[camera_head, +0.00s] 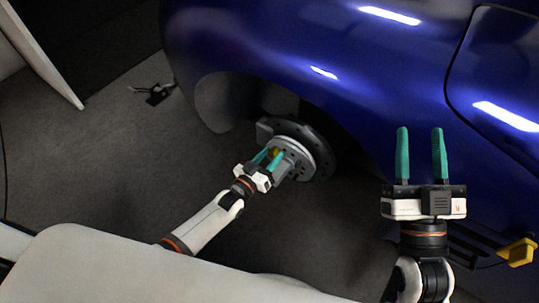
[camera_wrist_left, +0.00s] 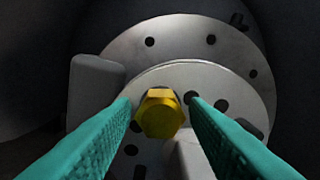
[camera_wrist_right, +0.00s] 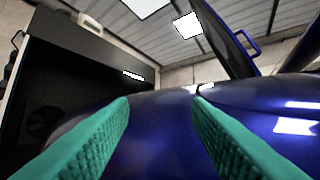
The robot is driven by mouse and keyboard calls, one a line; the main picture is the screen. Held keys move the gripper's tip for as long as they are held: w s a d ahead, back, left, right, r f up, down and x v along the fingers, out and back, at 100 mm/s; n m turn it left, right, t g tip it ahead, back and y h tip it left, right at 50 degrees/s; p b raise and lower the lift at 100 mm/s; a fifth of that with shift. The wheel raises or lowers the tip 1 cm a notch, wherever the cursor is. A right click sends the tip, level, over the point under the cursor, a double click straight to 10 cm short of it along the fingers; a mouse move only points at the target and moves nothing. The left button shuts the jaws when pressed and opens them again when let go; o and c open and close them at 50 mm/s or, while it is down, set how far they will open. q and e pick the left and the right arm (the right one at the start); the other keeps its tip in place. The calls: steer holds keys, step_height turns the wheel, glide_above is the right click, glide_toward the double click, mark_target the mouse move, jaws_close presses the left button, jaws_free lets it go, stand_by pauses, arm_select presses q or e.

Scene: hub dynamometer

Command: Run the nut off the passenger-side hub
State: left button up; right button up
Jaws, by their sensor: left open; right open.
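The wheel hub (camera_head: 304,147) sits in the wheel arch of the blue car, with a grey disc and a ring of holes. It also shows in the left wrist view (camera_wrist_left: 205,78). A gold hex nut (camera_wrist_left: 159,114) stands at the hub's centre; it shows as a small gold spot in the head view (camera_head: 274,153). My left gripper (camera_head: 269,158) is open, its teal fingers (camera_wrist_left: 160,112) on either side of the nut with visible gaps; whether they overlap it in depth I cannot tell. My right gripper (camera_head: 420,140) is open, empty and raised in front of the blue bodywork.
The blue car body (camera_head: 300,40) fills the upper right, with a door seam at the far right. A yellow-ended part (camera_head: 518,251) lies at lower right. A small dark object (camera_head: 156,94) lies on the grey floor (camera_head: 120,150), which is mostly clear at left.

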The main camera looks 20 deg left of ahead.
arm_select(q)
steer(key=m, duration=0.3)
steer(key=shift+m, duration=1.7)
arm_select(e)
steer(key=shift+w+f+g, duration=0.35)
steer(key=shift+f+g, duration=0.25)
steer(key=shift+f, duration=0.05)
